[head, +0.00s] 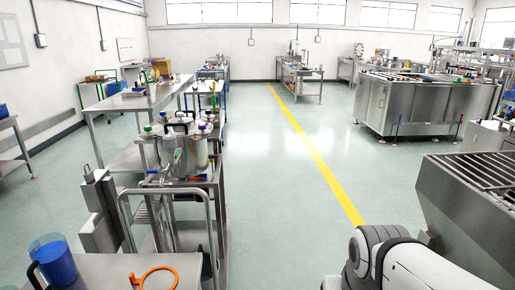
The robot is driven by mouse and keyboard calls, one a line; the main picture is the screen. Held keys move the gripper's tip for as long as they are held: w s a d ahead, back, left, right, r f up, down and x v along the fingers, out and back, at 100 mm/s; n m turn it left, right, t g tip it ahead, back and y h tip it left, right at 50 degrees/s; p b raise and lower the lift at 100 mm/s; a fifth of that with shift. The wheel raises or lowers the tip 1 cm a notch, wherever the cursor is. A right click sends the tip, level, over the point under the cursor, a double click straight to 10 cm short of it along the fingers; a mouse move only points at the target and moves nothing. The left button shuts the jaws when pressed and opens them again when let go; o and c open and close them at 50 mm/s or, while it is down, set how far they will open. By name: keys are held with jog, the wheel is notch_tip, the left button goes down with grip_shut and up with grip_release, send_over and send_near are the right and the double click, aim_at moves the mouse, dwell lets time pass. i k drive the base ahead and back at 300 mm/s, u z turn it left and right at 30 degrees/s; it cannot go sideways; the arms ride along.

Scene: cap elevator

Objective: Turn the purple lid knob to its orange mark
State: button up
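A steel vessel (193,157) with a lid stands on a metal cart at the left of the head view. I cannot make out an orange mark on the lid. Part of my white arm shows at the lower right, well apart from the vessel. My gripper is not in view.
A steel table (115,272) at the front left holds a blue jug (57,264) and an orange ring (154,271). A cart handle stands before the vessel. A steel grated unit (470,215) is at right. The floor with a yellow line (312,153) is clear.

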aim_at(204, 131)
jog(key=i, duration=3.85)
jog(key=u, duration=1.55)
